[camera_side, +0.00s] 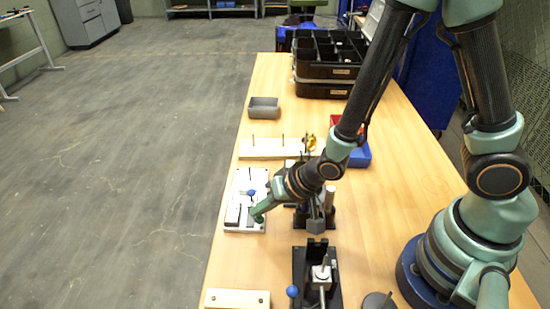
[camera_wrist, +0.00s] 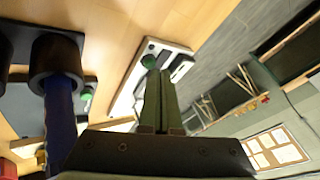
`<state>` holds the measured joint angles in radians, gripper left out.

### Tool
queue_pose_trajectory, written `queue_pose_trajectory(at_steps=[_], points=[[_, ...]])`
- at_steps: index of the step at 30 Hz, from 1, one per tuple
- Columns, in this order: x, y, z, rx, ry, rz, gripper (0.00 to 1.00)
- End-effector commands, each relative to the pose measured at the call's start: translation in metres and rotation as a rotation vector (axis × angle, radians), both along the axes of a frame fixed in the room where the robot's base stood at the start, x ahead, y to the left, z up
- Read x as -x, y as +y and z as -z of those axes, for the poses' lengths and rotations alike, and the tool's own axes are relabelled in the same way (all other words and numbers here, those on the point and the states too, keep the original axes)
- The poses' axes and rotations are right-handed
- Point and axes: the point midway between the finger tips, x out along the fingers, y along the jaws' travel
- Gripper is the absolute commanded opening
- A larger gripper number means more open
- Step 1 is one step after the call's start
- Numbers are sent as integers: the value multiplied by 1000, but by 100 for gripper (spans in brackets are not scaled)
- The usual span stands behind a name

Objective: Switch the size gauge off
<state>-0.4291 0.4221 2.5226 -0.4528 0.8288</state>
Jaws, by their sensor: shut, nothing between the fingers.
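A white plate (camera_side: 236,229) with dark raised blocks and a blue ball knob (camera_side: 251,193) lies at the table's left edge in the side view. I take it to be the size gauge, but no label is readable. My gripper (camera_side: 259,216) is low over the plate's right side. In the wrist view the green fingers (camera_wrist: 158,100) are shut together and empty. Their tips are close to a green round knob on the white plate (camera_wrist: 125,98). I cannot tell whether they touch it. The fingers hide part of the plate.
A board with pins (camera_side: 270,150) and a grey bin (camera_side: 263,107) stand behind the plate. Black fixtures (camera_side: 300,265) with a blue knob are in front. A blue bin (camera_side: 360,156) and stacked black crates (camera_side: 325,75) are farther back. The plate sits near the table's left edge.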

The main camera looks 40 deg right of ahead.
Motion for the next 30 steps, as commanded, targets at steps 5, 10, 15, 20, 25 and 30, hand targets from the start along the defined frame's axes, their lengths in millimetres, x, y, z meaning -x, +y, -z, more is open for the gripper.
queue_pose_trajectory(at_steps=[5, 10, 15, 20, 25, 30], points=[[0, 0, 1, 0, 0, 0, 0], [0, 0, 3, 1, 1, 0, 0], [0, 0, 5, 0, 1, 0, 0], [0, 0, 4, 0, 0, 0, 0], [0, 0, -2, -1, -2, 0, 0], [0, 0, -9, -1, 0, 0, 0]])
